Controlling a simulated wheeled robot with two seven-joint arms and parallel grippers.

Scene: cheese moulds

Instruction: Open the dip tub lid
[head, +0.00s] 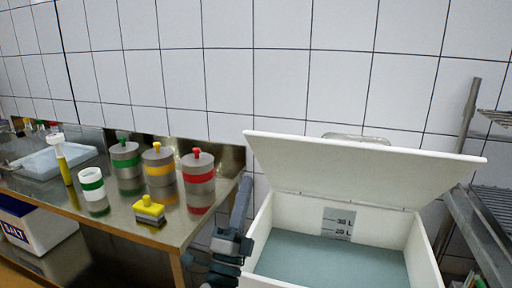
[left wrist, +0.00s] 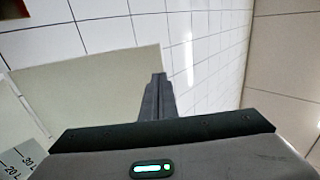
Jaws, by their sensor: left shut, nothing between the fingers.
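The dip tub (head: 431,262) is a white box at the lower right of the head view, with blue-grey liquid inside and a level label on its inner back wall. Its white lid (head: 360,172) stands raised along the back edge, so the tub is open. The lid also shows as a pale panel in the left wrist view (left wrist: 85,95). My left gripper (head: 244,182) is at the tub's left side, pointing up, near the lid's left end. Its fingers are together and empty in the left wrist view (left wrist: 158,77). I cannot tell whether it touches the lid. My right gripper is out of view.
A steel table (head: 110,215) on the left holds moulds with green (head: 125,160), yellow (head: 159,168) and red (head: 198,173) bands, a white cup (head: 92,184) and a yellow-topped block (head: 149,209). A wire rack (head: 490,225) stands at the right. A tiled wall is behind.

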